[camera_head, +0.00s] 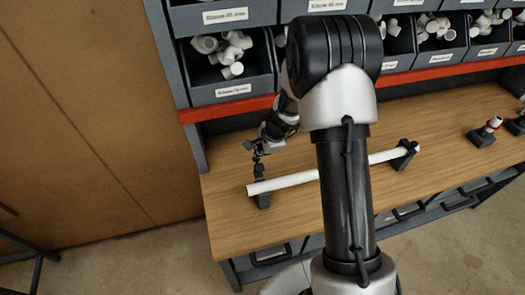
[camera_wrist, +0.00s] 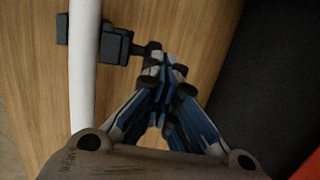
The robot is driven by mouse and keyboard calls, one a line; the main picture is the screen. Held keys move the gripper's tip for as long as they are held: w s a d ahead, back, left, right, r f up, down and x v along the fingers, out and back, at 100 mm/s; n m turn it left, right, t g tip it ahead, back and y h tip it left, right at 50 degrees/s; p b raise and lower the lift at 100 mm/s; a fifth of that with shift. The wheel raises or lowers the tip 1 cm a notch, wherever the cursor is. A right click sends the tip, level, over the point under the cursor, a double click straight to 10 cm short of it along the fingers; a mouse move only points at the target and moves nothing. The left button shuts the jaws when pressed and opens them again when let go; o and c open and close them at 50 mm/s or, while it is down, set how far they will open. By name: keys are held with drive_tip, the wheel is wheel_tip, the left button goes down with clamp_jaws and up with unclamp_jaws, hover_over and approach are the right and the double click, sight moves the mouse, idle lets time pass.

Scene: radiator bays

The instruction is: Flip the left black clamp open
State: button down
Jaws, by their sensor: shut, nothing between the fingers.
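A white pipe (camera_head: 310,177) lies across the wooden bench on two black clamps. The left black clamp (camera_head: 263,199) is under the pipe's left end, and a dark part of it extends behind the pipe. In the wrist view the clamp (camera_wrist: 116,45) shows on both sides of the pipe (camera_wrist: 84,70); no black part crosses over the pipe there. A short black arm reaches from the clamp to my fingertips. My gripper (camera_wrist: 164,66) is shut, its tips at or touching that arm's end; contact is unclear. In the head view my gripper (camera_head: 258,153) is behind the pipe's left end.
The right clamp (camera_head: 404,154) holds the pipe's other end. Bins (camera_head: 233,92) of white fittings stand above a red shelf edge (camera_head: 228,108) at the back. Other black fixtures (camera_head: 481,137) sit at the right. The bench's left front is clear.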

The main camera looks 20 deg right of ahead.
drive_tip(key=shift+w, duration=0.15)
drive_tip(key=shift+s+f+b, duration=0.2)
drive_tip(key=shift+s+b, duration=0.05)
drive_tip(key=shift+b, duration=0.1)
idle(0.3)
drive_tip(key=shift+s+b, duration=0.55)
drive_tip(key=shift+b, duration=0.1)
wheel_tip(320, 180, up, 13)
drive_tip(key=s+d+p, duration=0.1)
drive_tip(key=d+p, duration=0.1)
drive_tip(key=p, duration=0.5)
drive_tip(key=s+a+r+n+b, duration=0.3)
drive_tip(key=s+r+n+b, duration=0.1)
drive_tip(key=s+b, duration=0.15)
drive_tip(key=s+a+f+n+h+b, duration=0.1)
drive_tip(key=s+n+b, duration=0.5)
drive_tip(key=s, duration=0.6)
drive_tip(key=s+f+n+b, duration=0.3)
drive_tip(key=s+n+b, duration=0.4)
drive_tip(key=s+b, duration=0.3)
drive_tip(key=s, duration=0.2)
drive_tip(key=shift+s+a+n+t+h, duration=0.3)
drive_tip(key=shift+a+h, duration=0.1)
